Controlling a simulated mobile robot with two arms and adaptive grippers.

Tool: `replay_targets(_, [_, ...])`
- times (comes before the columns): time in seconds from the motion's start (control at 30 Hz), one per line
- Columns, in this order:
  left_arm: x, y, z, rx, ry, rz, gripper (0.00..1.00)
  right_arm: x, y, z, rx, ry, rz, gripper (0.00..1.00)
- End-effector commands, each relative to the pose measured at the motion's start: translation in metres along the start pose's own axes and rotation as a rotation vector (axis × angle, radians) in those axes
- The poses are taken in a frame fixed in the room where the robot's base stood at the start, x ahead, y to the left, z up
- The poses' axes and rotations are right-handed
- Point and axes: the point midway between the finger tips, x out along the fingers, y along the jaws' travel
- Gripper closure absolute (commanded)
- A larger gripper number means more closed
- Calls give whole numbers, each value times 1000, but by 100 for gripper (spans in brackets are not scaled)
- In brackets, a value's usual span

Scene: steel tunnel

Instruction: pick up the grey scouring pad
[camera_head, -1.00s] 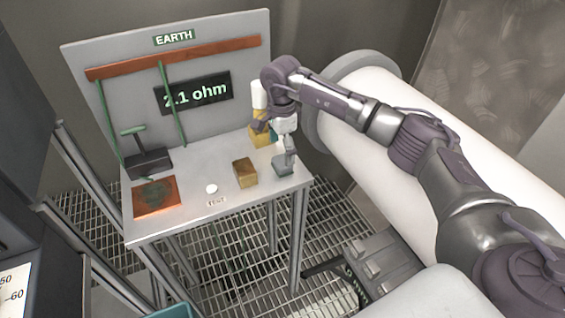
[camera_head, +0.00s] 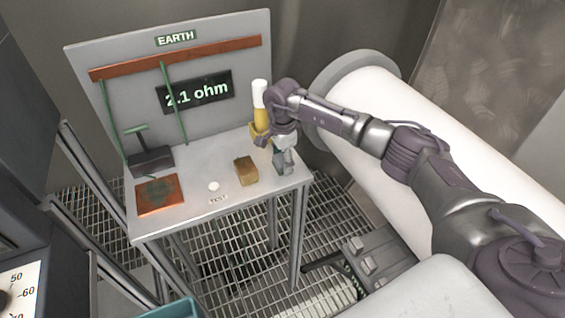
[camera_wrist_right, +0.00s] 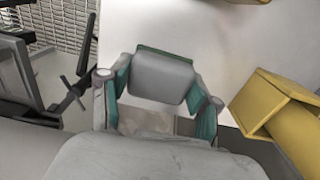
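The grey scouring pad (camera_wrist_right: 160,78) lies at the right end of the pale worktop (camera_head: 222,222), with a green edge along its far side in the right wrist view. My right gripper (camera_head: 283,165) is low over that end of the worktop and mostly hides the pad in the head view. In the wrist view its two teal-lined fingers (camera_wrist_right: 160,98) are spread on either side of the pad. The pad is between them; I cannot tell whether either finger touches it. My left gripper is not in view.
A yellow holder (camera_wrist_right: 270,112) with a white-topped bottle (camera_head: 260,95) stands close behind my right gripper. A tan block (camera_head: 246,170), a white button (camera_head: 213,186), a copper plate (camera_head: 160,195) and a black box (camera_head: 150,161) are further left. An upright EARTH panel (camera_head: 215,55) closes the back.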

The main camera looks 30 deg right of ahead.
Motion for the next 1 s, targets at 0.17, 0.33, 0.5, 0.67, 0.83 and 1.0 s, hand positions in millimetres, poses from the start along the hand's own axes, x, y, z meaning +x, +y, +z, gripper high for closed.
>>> replay_targets(0.17, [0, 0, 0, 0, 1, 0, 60, 0, 0, 0, 0, 0, -1, 73])
replay_targets(0.33, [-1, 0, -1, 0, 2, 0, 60, -1, 0, 0, 0, 0, -1, 73])
replay_targets(0.5, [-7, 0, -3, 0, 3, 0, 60, -12, 0, 0, 0, 0, -2, 73])
replay_targets(0.67, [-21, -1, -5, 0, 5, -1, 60, -37, -1, 0, 0, 0, -3, 73])
replay_targets(0.83, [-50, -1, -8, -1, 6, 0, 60, -64, 19, -17, 1, 4, 2, 73])
replay_targets(1.0, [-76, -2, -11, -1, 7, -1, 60, -86, 51, -41, 1, 3, 1, 73])
